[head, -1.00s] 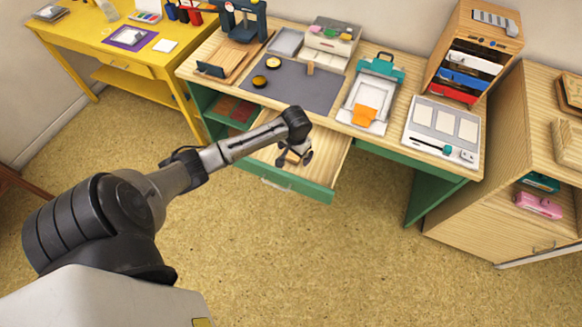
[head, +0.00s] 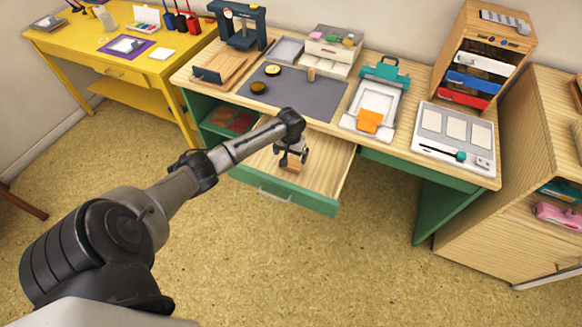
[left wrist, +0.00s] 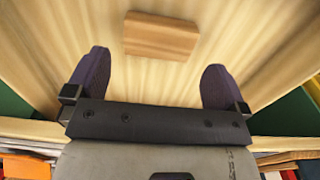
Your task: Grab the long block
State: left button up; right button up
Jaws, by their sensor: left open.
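A brown wooden block (left wrist: 161,37), longer than it is wide, lies in the open drawer of the green desk. In the head view the block (head: 294,166) shows just below my left gripper (head: 291,152), partly covered by it. In the left wrist view my left gripper (left wrist: 155,70) is open and empty. Its two dark pads are spread wider than the block, which lies ahead of them and between their lines, apart from both. My right gripper is in neither view.
The pulled-out drawer (head: 325,177) has bare floor around the block and a green front (head: 285,190). The desktop above holds a grey mat (head: 300,95) with a small wooden piece (head: 311,74), a clipboard-like press (head: 372,105) and a white tray (head: 455,135).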

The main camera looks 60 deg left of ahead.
aim_at(291, 163)
pick_arm(q)
jog(key=shift+w+f+b, duration=0.15)
jog(key=shift+f+b, duration=1.35)
jog(key=shift+f, duration=1.45)
jog(key=shift+a, duration=0.1)
jog(key=c, duration=0.7)
jog(key=shift+o, duration=0.2)
